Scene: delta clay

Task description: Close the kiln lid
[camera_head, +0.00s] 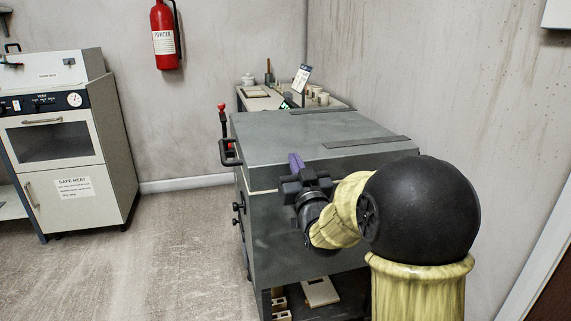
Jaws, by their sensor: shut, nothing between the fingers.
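The grey kiln (262,229) stands in the middle of the view. Its flat grey lid (310,128) lies across the top and looks level; I cannot tell whether a thin gap is left under it. A dark bar handle (230,153) sticks out at the lid's left edge. My gripper (296,163) is at the near edge of the lid, right of the handle, with its purple fingertips together and empty. I cannot tell whether it touches the lid. My arm hides part of the kiln's near side.
A bench (256,103) with pots and tools stands behind the kiln. A cream oven cabinet (62,150) is at the left. A red fire extinguisher (164,40) hangs on the back wall. The floor (180,235) between cabinet and kiln is clear. A wall is close on the right.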

